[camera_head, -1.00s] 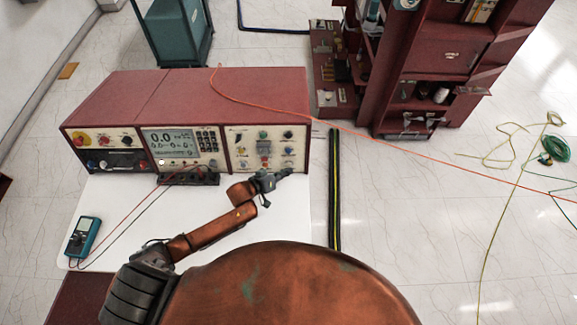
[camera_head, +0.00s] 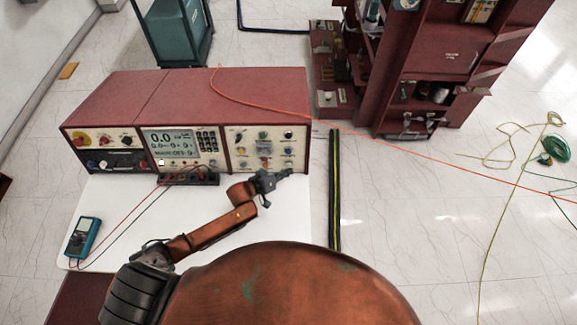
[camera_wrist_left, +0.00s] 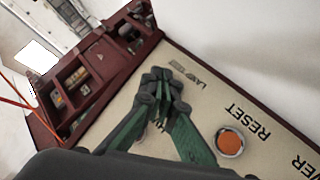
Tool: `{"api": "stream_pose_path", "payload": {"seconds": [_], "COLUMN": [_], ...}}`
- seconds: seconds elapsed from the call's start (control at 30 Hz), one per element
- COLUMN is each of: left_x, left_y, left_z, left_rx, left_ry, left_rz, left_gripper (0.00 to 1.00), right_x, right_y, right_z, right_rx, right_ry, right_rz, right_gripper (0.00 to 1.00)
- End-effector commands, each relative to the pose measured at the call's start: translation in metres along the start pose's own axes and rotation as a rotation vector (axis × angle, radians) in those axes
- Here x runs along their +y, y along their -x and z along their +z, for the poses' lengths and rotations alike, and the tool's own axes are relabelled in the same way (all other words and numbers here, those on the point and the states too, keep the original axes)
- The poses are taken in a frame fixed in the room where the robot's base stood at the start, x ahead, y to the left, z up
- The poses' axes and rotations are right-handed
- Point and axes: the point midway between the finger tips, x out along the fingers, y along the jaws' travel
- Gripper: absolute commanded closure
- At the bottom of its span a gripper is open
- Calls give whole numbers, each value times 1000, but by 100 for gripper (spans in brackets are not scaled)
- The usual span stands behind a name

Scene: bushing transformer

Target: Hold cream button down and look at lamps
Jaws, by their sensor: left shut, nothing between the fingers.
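My left gripper (camera_head: 284,173) is shut and empty, low in front of the right-hand panel (camera_head: 244,160) of the red test console. In the left wrist view, the green-and-dark fingers (camera_wrist_left: 160,97) reach to the cream panel face (camera_wrist_left: 215,101) beside a label that seems to begin with LAMP (camera_wrist_left: 200,79). No cream button shows; the fingers cover the spot beside that label, and I cannot tell whether they press on anything. Small lamps or knobs, one green (camera_head: 262,135), and a pale square window (camera_head: 264,148) show on the panel. My right gripper is not in view.
An orange button (camera_wrist_left: 230,142) sits near the RESET label, close to the fingers. A black terminal block (camera_head: 200,178) with leads stands left of the gripper. A blue multimeter (camera_head: 82,238) lies on the white tabletop (camera_head: 125,215). An orange cable crosses the console.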

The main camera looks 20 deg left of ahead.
Motion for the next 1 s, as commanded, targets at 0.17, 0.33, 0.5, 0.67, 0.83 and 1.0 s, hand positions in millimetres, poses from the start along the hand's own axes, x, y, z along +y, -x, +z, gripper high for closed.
{"api": "stream_pose_path", "payload": {"seconds": [0.17,0.33,0.5,0.67,0.83,1.0], "left_x": [-1,-3,-4,-4,-5,-6], "left_y": [-1,-5,-6,-6,-6,-8], "left_z": [-1,-4,-4,-4,-5,-6], "left_rx": [0,0,0,0,0,0], "left_ry": [0,0,0,0,0,0], "left_rz": [0,1,0,0,0,0], "left_gripper": [100,100,100,100,100,100], "right_x": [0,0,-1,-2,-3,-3], "right_y": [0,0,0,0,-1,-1], "right_z": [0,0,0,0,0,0], "right_rx": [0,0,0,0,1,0], "right_ry": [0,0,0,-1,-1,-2], "right_rz": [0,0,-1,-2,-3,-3], "right_gripper": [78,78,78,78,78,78]}}
